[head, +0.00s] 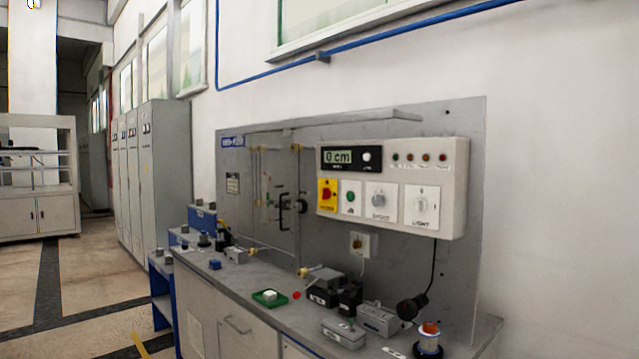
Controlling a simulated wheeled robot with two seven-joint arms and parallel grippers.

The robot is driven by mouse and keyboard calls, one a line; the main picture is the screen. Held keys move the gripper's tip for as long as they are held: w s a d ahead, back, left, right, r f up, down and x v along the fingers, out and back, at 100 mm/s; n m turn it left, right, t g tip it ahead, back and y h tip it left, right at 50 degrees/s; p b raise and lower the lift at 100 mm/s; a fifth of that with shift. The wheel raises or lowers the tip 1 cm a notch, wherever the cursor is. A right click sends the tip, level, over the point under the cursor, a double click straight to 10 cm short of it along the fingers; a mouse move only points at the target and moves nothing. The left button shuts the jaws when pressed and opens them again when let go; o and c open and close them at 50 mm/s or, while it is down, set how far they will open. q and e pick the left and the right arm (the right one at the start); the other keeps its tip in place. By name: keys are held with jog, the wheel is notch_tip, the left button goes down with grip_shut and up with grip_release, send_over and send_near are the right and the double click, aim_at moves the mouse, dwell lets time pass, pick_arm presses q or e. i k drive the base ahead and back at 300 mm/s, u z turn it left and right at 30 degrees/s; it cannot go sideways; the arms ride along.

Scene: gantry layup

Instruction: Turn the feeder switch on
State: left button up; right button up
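A light control box (455,180) is mounted on the upright grey panel (475,130). At its left is a yellow switch plate with a red rotary knob (327,195); its label is too blurred to read surely, and so is its on or off position. Beside it are a green button (350,197), a knob labelled SPEED (378,200) and a knob labelled LIGHT (421,206). A display (338,157) reads "0 cm". A small separate box with a brownish knob (360,244) sits lower on the panel. Neither of my grippers is in view.
The grey bench (250,315) under the panel carries a green tray (271,298), several small grey and black blocks, a black lamp-like object (411,307) and an orange-topped spool (429,338). Grey cabinets (160,170) stand behind at left. The floor (100,290) at left is open.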

aim_at(326, 193)
jog(key=z, duration=0.55)
jog(key=k, duration=0.65)
jog(key=u, duration=0.05)
jog(key=i, duration=1.95)
jog(key=u, duration=0.8)
